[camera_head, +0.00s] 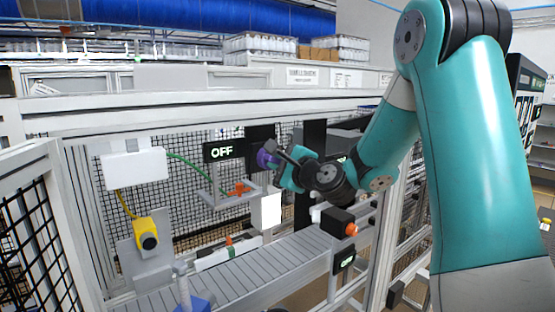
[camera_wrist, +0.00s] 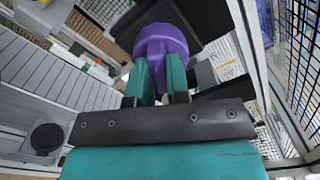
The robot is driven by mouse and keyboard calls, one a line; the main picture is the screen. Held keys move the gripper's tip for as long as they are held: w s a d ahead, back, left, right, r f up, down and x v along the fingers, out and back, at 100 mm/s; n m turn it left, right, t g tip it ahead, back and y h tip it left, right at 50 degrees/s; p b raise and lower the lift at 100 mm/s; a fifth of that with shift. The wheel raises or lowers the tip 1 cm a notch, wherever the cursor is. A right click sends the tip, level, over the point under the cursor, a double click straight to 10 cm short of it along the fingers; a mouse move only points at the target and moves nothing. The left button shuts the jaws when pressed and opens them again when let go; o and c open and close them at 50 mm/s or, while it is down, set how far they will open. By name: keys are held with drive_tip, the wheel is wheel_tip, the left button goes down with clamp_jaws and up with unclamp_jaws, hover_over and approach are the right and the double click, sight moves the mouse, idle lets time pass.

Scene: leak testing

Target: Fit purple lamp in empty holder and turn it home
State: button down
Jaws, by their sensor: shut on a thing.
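The purple lamp (camera_wrist: 160,42) is between the fingers of my gripper (camera_wrist: 161,80) in the wrist view, and the gripper is shut on it. In the head view, the purple lamp (camera_head: 266,157) shows at the tip of my gripper (camera_head: 279,160), in front of a dark panel (camera_head: 260,140) beside the OFF sign. A dark surface lies just behind the lamp in the wrist view. I cannot tell whether the lamp touches it. I cannot make out the empty holder; the lamp and gripper may hide it.
A lit OFF sign (camera_head: 222,151) hangs left of the lamp. An orange part (camera_head: 239,188) sits in a grey frame below it. A conveyor (camera_head: 225,278) runs beneath. A box with an orange knob (camera_head: 340,223) stands below my wrist. A fence (camera_head: 30,240) bounds the left.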

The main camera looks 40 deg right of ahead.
drive_tip(key=shift+m, duration=0.4)
drive_tip(key=shift+m+p, duration=0.65)
drive_tip(key=shift+m, duration=0.15)
drive_tip(key=shift+m+p, duration=0.65)
drive_tip(key=shift+m, duration=0.35)
drive_tip(key=shift+m, duration=0.3)
drive_tip(key=shift+m+p, duration=0.6)
drive_tip(key=shift+m, duration=0.1)
drive_tip(key=shift+r+m, duration=0.1)
drive_tip(key=shift+m, duration=0.2)
drive_tip(key=shift+m+p, duration=0.6)
drive_tip(key=shift+m, duration=0.1)
